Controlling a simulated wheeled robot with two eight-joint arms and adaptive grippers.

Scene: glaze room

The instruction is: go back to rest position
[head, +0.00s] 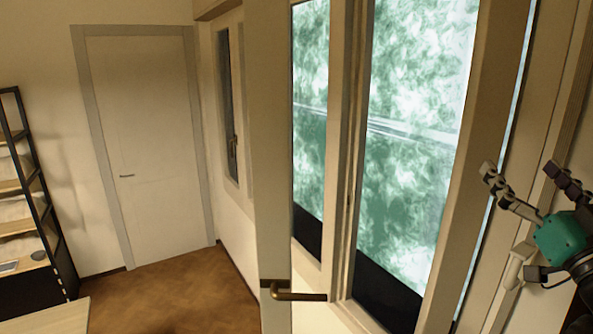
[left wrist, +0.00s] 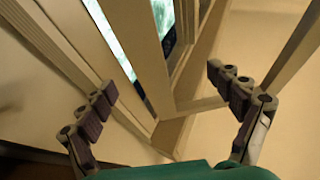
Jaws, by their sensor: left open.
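My left gripper (head: 522,172) is at the right edge of the head view, with a teal body and dark, jointed fingers spread apart. It is open, with nothing between its fingers. In the left wrist view the two fingers (left wrist: 160,95) stand wide apart in front of pale window frames. The gripper is in front of the window frame at the right; whether it touches the frame cannot be told. My right gripper is not in view.
A tall window (head: 415,150) fills the centre right. A pale upright panel edge (head: 272,180) with a brass handle (head: 298,294) stands before it. A white door (head: 147,130) is shut at the back. A dark shelf rack (head: 42,200) is at left. The brown floor (head: 185,290) between is clear.

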